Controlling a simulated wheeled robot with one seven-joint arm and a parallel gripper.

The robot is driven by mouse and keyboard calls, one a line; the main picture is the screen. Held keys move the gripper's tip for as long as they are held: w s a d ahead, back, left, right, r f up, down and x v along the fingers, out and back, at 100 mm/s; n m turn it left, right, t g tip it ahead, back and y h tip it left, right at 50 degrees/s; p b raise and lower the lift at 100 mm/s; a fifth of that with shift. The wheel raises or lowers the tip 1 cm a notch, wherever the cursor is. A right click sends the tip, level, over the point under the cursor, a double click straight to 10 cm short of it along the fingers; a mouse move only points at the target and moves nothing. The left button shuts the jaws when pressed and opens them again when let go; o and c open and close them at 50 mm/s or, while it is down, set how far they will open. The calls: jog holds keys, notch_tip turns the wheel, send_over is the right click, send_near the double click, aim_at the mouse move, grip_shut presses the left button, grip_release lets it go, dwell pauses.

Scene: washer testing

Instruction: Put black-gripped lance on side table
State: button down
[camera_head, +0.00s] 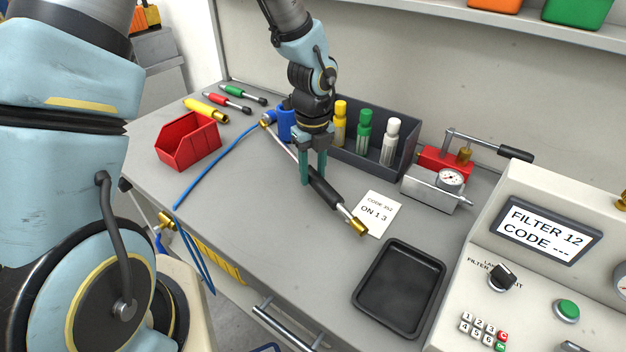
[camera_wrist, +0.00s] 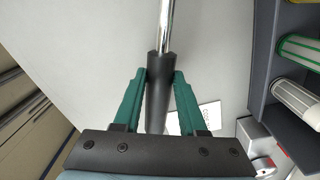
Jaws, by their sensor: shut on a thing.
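The black-gripped lance (camera_head: 325,192) has a black grip, a thin silver tube and brass ends. It lies slantwise at or just above the grey workbench top (camera_head: 255,215); I cannot tell whether it touches. My gripper (camera_head: 313,182) points down with its green fingers closed around the black grip. In the wrist view, the fingers (camera_wrist: 160,100) press the black grip (camera_wrist: 158,75) from both sides, and the silver tube (camera_wrist: 166,25) runs upward out of it. A grey stand (camera_head: 155,48) with orange items shows at the back left; I cannot tell whether it is the side table.
A red bin (camera_head: 188,141), yellow, red and green tools and a blue hose (camera_head: 215,155) lie left. A dark rack (camera_head: 375,150) of cylinders stands behind. A red pump (camera_head: 445,160), black tray (camera_head: 400,290), code card (camera_head: 375,213) and control panel (camera_head: 545,230) are right.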

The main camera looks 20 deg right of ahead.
jog(key=shift+f, duration=1.6)
jog(key=shift+f, duration=0.1)
jog(key=shift+c, duration=2.3)
grip_release()
notch_tip(320, 180, up, 12)
jog(key=shift+r+b, duration=0.1)
jog(key=shift+b, duration=0.55)
